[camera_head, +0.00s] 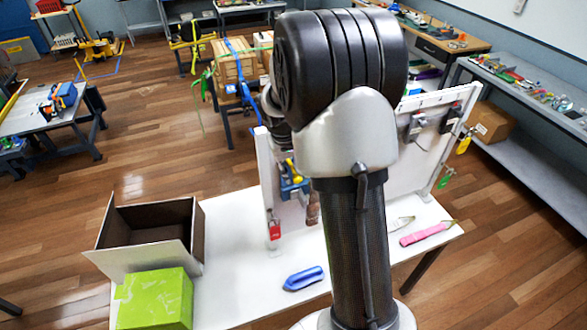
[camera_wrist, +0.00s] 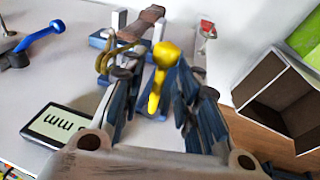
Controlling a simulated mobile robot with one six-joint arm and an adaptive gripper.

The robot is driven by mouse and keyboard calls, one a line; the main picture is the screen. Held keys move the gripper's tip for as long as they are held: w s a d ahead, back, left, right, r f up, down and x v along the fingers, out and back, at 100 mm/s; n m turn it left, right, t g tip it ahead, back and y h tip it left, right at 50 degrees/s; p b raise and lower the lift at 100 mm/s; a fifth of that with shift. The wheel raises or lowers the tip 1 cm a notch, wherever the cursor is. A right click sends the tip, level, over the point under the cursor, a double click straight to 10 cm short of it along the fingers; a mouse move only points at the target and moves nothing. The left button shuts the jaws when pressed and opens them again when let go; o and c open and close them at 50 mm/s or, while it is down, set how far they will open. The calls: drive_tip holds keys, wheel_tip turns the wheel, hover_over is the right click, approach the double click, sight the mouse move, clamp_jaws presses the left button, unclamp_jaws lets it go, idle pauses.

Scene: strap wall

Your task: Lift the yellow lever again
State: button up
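The yellow lever (camera_wrist: 162,72) has a round knob and shows in the middle of the wrist view, between the two fingers of my gripper (camera_wrist: 163,98). The fingers are spread, with gaps on both sides of the lever, and seem not to touch it. In the head view a small part of the yellow lever (camera_head: 295,179) shows at the blue mount (camera_head: 292,188) on the white panel. My arm hides much of the panel there, and my gripper is not clear in that view.
A brown handle (camera_wrist: 141,22) lies close beyond the lever. A blue lever (camera_wrist: 42,37), a display box (camera_wrist: 62,132) and a red padlock (camera_wrist: 207,29) are nearby. On the white table (camera_head: 235,290) stand an open box (camera_head: 190,238) and a green box (camera_head: 155,300).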

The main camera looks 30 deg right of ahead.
drive_tip(key=shift+o, duration=0.7)
drive_tip(key=v, duration=1.2)
drive_tip(key=s+a+f+n+t+y+b, duration=0.1)
drive_tip(key=s+a+f+b, duration=0.8)
drive_tip(key=b, duration=0.5)
drive_tip(key=s+a+f+n+t+y+b, duration=0.1)
drive_tip(key=s+a+f+t+b, duration=0.1)
drive_tip(key=s+a+f+b, duration=0.7)
drive_tip(key=s+f+b, duration=0.4)
drive_tip(key=s+f, duration=0.1)
drive_tip(key=s, duration=0.1)
drive_tip(key=shift+n+y+b, duration=0.3)
drive_tip(key=shift+n+b, duration=0.05)
drive_tip(key=shift+n, duration=0.05)
